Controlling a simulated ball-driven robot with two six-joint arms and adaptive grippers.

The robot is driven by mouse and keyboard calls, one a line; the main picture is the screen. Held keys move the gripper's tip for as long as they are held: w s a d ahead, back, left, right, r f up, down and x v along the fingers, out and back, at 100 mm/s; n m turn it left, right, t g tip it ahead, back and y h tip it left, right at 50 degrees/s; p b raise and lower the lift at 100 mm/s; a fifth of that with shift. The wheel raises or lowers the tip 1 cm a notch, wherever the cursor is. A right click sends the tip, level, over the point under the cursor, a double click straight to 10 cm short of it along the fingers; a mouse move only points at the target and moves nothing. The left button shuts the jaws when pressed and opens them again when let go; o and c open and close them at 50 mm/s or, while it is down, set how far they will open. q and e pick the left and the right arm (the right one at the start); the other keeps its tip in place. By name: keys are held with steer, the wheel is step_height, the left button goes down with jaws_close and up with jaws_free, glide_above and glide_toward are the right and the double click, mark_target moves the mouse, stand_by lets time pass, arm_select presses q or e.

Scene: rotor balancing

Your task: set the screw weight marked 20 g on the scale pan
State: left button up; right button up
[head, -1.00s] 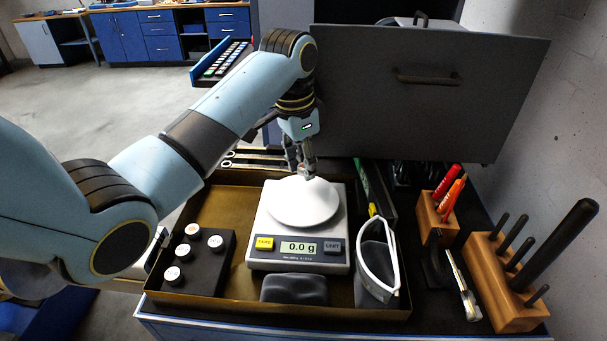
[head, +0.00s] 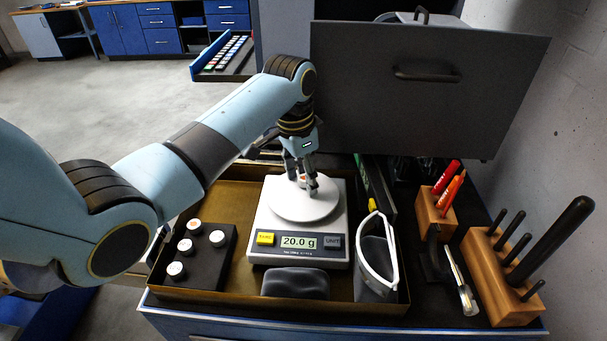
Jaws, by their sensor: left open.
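The scale (head: 256,222) stands in the brass-coloured tray (head: 232,190), and its display (head: 299,242) reads 20.0 g. My left gripper (head: 303,187) points down over the white round pan (head: 298,210), its open fingers on either side of a small screw weight (head: 303,179). The weight sits on the pan, mostly hidden by the fingers; a reddish mark shows on its top, but its label is not readable. Several other white-topped weights (head: 217,238) sit in the black block (head: 206,268) left of the scale. My right gripper is not in view.
Wooden blocks hold red pens (head: 445,178) and black-handled tools (head: 550,240) at the right. A grey panel with a handle (head: 427,72) rises behind.

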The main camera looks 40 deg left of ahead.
arm_select(q)
step_height(320, 180, up, 12)
steer(key=s+b, duration=0.1)
steer(key=shift+s+a+b, duration=0.15)
steer(key=shift+a+b, duration=0.1)
steer(key=shift+b, duration=0.05)
stand_by(0.6)
